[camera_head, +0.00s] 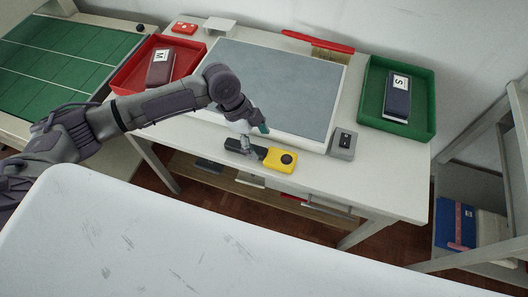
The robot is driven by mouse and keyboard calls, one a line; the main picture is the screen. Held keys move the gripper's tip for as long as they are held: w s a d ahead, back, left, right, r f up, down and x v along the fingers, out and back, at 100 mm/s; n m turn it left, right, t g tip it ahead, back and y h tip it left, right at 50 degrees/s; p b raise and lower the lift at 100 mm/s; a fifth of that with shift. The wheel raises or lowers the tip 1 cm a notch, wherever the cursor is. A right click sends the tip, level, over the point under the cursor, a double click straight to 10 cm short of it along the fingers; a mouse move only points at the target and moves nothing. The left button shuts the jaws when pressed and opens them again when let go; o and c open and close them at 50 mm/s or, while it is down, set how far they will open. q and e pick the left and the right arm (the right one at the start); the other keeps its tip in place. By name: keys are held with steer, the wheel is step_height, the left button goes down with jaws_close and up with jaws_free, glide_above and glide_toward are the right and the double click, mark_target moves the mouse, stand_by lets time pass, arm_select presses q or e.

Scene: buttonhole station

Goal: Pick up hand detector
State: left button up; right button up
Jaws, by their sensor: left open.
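The hand detector (280,159) is a small device with a yellow head, a dark round spot on it and a black handle. It lies on the front edge of the white table, its handle to the left. My left gripper (253,137) is open and points down at the detector's black handle. One finger appears right over the handle, and a teal-tipped part shows beside it to the right. Whether the fingers touch the handle I cannot tell. My right gripper does not show.
A grey mat (285,85) covers the table's middle. A red tray (126,80) at left and a green tray (426,112) at right each hold a dark labelled item. A grey box (343,144) stands right of the detector. A shelf (487,150) stands at far right.

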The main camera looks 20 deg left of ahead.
mark_target(264, 151)
arm_select(q)
steer(key=shift+d+f+p, duration=0.2)
steer(key=shift+f+p, duration=0.1)
steer(key=shift+f, duration=0.3)
steer(key=p+x, duration=0.1)
steer(key=x, duration=0.3)
steer(key=shift+w+a+f, duration=0.15)
steer(key=shift+f, duration=0.05)
steer(key=c, duration=1.1)
steer(key=shift+r, duration=0.1)
